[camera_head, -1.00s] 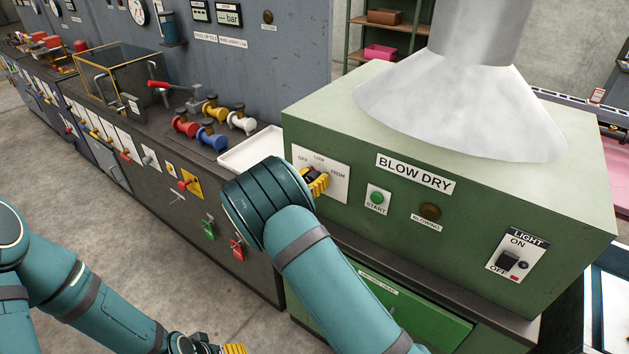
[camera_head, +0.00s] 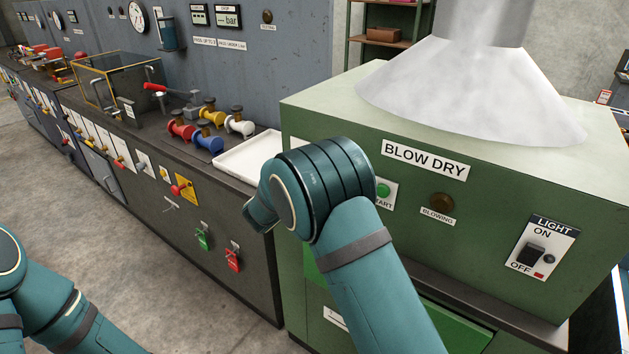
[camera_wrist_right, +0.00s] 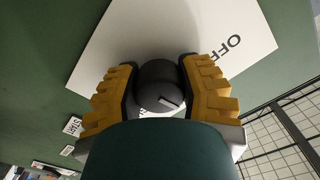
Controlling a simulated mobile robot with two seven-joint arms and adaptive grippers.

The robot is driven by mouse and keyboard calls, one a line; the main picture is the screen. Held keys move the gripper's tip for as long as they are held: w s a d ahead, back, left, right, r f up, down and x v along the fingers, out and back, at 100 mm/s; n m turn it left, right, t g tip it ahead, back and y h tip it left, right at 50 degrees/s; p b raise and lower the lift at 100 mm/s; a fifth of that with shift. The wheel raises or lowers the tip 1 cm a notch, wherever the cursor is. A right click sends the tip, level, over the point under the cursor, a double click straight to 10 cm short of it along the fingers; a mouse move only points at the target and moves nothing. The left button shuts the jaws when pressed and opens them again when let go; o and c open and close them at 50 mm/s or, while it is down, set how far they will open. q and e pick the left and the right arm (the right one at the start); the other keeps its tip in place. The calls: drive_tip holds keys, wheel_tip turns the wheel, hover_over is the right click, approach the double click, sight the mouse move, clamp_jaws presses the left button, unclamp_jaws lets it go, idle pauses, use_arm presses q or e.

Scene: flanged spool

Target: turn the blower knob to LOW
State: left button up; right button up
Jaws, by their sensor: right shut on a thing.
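In the right wrist view, the dark round blower knob (camera_wrist_right: 155,82) sits between the two yellow fingers of my right gripper (camera_wrist_right: 158,78), which is shut on it. A short light mark shows on the knob's lower right. Behind it is the white dial plate (camera_wrist_right: 200,30), with OFF (camera_wrist_right: 230,48) readable at the right; LOW and HIGH are not seen, so I cannot tell the setting. In the head view my right wrist hides the knob and plate on the green blow-dry box (camera_head: 330,115). My left gripper is out of view; only its arm shows at lower left.
Right of my wrist are the green START button (camera_head: 383,190), the BLOWING lamp (camera_head: 441,203) and the light switch (camera_head: 533,254). A grey hood (camera_head: 470,90) stands above the box. A white tray (camera_head: 245,155) and several coloured spools (camera_head: 208,140) lie on the counter at left.

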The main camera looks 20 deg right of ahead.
drive_tip(key=shift+r+m+b, duration=0.15)
drive_tip(key=shift+m+b, duration=0.35)
drive_tip(key=shift+m, duration=0.2)
drive_tip(key=o, duration=1.2)
drive_tip(key=shift+d, duration=0.1)
drive_tip(key=shift+s+a, duration=0.25)
drive_tip(key=shift+a, duration=0.15)
drive_tip(key=v, duration=1.1)
